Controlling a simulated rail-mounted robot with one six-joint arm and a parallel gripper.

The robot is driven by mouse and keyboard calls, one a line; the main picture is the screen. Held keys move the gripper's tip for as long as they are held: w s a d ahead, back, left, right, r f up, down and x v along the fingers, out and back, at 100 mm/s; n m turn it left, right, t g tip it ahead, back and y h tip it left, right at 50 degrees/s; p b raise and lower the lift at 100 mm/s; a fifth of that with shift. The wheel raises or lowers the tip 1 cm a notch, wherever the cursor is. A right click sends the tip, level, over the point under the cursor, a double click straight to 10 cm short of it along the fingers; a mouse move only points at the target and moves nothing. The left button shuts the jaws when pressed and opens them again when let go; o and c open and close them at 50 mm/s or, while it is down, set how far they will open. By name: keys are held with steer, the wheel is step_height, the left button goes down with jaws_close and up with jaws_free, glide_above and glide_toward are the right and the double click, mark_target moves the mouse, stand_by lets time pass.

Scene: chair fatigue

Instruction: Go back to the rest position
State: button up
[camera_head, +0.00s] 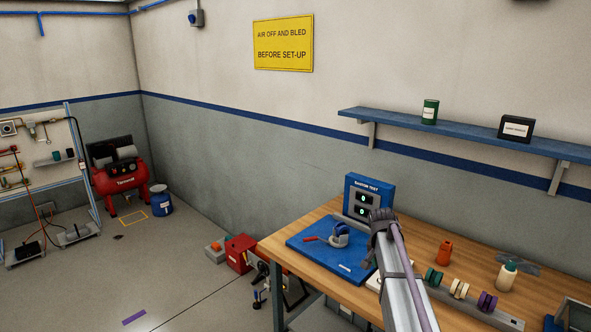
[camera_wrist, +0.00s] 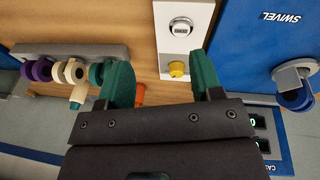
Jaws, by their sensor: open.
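My gripper (camera_wrist: 160,68) shows in the wrist view as two green fingers spread wide apart on a dark body, with nothing held between them. The fingers cannot be made out clearly there.
A blue shelf (camera_head: 465,130) runs above.

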steer(key=s+a+n+y, duration=0.1)
steer(key=s+a, duration=0.4)
steer(key=s, duration=0.5)
steer(key=s+a+n+y, duration=0.1)
steer(key=s+a+n, duration=0.3)
steer(key=s, duration=0.5)
steer(key=s+a+n, duration=0.2)
steer(key=s+a, duration=0.4)
steer(key=s, duration=0.4)
steer(key=shift+s+a+f+n+g+y, duration=0.15)
steer(key=shift+s+a+n+g+y, duration=0.15)
steer(key=shift+s+a+y, duration=0.1)
